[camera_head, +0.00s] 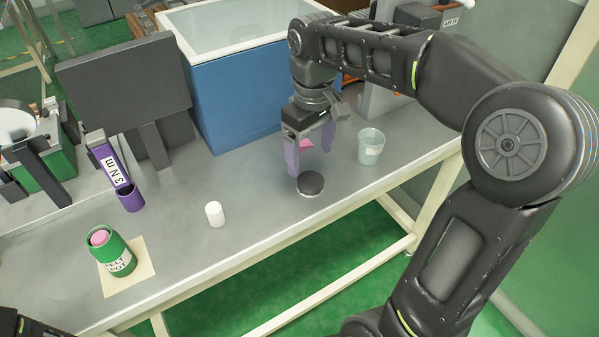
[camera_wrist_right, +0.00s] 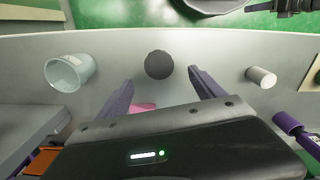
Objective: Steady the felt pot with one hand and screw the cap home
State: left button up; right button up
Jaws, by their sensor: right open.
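The green felt pot (camera_head: 124,257), labelled in white with a pink top, stands at the left on a cream square mat (camera_head: 143,283). A round black disc, which looks like the cap (camera_head: 310,183), lies flat on the grey bench. My right gripper (camera_head: 310,160) points down above and just behind the disc, its purple fingers apart and empty. In the right wrist view the disc (camera_wrist_right: 159,65) shows beyond and between the open fingertips (camera_wrist_right: 160,80). No hand is on the pot. My left gripper is not in view.
A translucent cup (camera_head: 370,148) stands right of the disc, a white cylinder (camera_head: 215,214) left of it. A pink object (camera_head: 304,145) shows behind the fingers. A purple tool marked 3 Nm (camera_head: 118,175) and a blue bin (camera_head: 232,110) stand behind. The bench's front edge is close.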

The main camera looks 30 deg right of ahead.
aim_at(310, 180)
jog(key=shift+s+r, duration=0.1)
jog(key=shift+s, duration=0.05)
jog(key=shift+f, duration=1.35)
jog(key=shift+f+b, duration=0.45)
jog(key=shift+f, duration=2.2)
jog(key=c, duration=1.4)
